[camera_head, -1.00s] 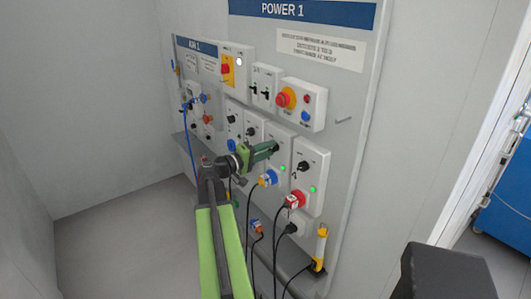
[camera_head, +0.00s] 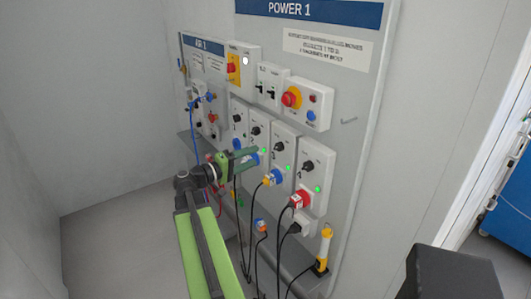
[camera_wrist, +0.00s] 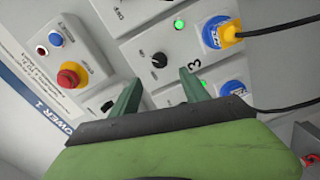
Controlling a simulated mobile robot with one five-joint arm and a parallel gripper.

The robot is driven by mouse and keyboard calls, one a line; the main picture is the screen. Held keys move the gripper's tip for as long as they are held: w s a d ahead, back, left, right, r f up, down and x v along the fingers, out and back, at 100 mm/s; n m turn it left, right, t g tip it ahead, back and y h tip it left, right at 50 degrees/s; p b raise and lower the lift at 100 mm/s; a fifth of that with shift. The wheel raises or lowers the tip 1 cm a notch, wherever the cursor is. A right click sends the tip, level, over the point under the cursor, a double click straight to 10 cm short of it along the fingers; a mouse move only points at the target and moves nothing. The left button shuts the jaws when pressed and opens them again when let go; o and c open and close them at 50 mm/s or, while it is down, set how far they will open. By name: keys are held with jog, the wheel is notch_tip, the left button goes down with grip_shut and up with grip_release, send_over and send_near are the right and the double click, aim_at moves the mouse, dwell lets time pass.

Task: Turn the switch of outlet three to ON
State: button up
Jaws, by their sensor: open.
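The switch's exact setting is too small to read. My gripper (camera_wrist: 160,82) is open and empty, apart from the switch. In the head view my gripper (camera_head: 250,156) is in front of the neighbouring outlet and partly hides it.
Outlet four (camera_head: 315,165), with a red plug, stands to the right. A red emergency stop (camera_head: 291,98) is above, also visible in the wrist view (camera_wrist: 69,79). Black cables (camera_head: 250,225) hang below the outlets. A yellow-handled tool (camera_head: 324,248) stands at lower right.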

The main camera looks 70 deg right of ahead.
jog(key=v, duration=0.7)
jog(key=shift+a, duration=0.2)
jog(key=shift+w, duration=0.15)
jog(key=w+a+n+t+h, duration=0.2)
jog(key=w+a+t, duration=0.1)
jog(key=w+a, duration=0.5)
jog(key=w+a+f+n+t+y, duration=0.2)
jog(key=w+a+f+t, duration=0.1)
jog(key=w+a+f, duration=0.4)
jog(key=w+a+f+n+t+y, duration=0.1)
jog(key=w+a+f+t+y, duration=0.3)
jog(key=a, duration=0.4)
jog(key=a+f+n+y, duration=0.1)
jog(key=a+f+y, duration=0.2)
jog(key=a, duration=0.7)
jog(key=w+a+f+n+y, duration=0.1)
jog(key=a+f+y, duration=0.3)
jog(key=a, duration=0.6)
jog(key=w+a+f+n+y, duration=0.1)
jog(key=a+f+y, duration=0.3)
jog(key=a, duration=0.7)
jog(key=shift+w+f+n+p, duration=0.2)
jog(key=shift+f+n+p, duration=0.2)
jog(key=shift+f+n, duration=0.2)
jog(key=shift+a, duration=0.1)
